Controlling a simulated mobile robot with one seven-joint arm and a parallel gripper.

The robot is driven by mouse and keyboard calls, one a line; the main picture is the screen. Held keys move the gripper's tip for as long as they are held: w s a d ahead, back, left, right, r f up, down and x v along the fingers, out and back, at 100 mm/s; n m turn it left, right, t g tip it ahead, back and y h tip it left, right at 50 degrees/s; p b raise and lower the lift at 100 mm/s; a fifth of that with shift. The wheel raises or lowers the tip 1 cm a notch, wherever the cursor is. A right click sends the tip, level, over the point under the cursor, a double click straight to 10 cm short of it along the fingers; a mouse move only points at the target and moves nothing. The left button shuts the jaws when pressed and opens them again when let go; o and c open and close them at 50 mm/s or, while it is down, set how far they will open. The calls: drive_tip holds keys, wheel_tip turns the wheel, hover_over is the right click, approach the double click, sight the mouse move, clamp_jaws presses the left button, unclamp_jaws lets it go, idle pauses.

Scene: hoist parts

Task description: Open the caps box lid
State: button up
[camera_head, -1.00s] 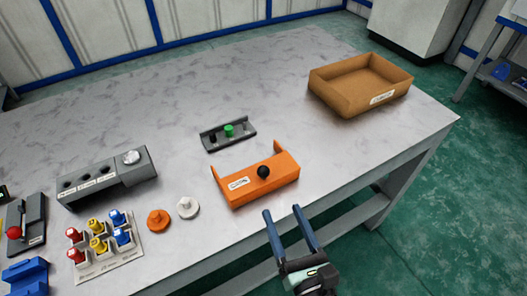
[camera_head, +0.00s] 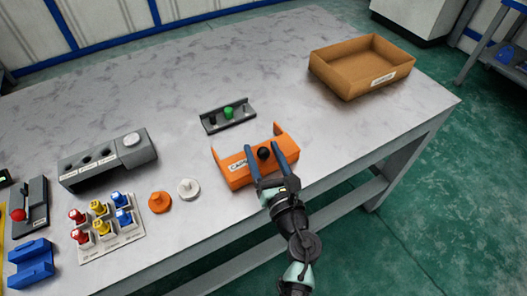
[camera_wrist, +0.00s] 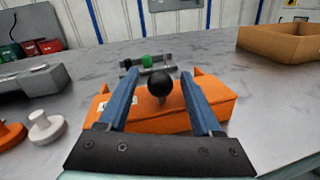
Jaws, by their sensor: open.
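The orange caps box (camera_head: 234,172) sits near the front edge of the table, its lid shut. A black ball knob (camera_head: 264,154) stands up from the lid, and a white label is on the front left. My gripper (camera_head: 264,150) is open, with its blue fingers reaching over the box from the front. In the wrist view the knob (camera_wrist: 160,83) shows between the two fingers of my gripper (camera_wrist: 158,78), with a gap to each side. I cannot tell whether the fingers touch the lid.
A grey tray with a green knob (camera_head: 228,113) lies behind the box. An open brown bin (camera_head: 345,86) stands at the back right. Orange (camera_head: 160,202) and white (camera_head: 188,189) round caps, a grey holder (camera_head: 78,174) and a board of coloured parts (camera_head: 120,240) are to the left.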

clamp_jaws()
idle(0.4)
idle(1.1)
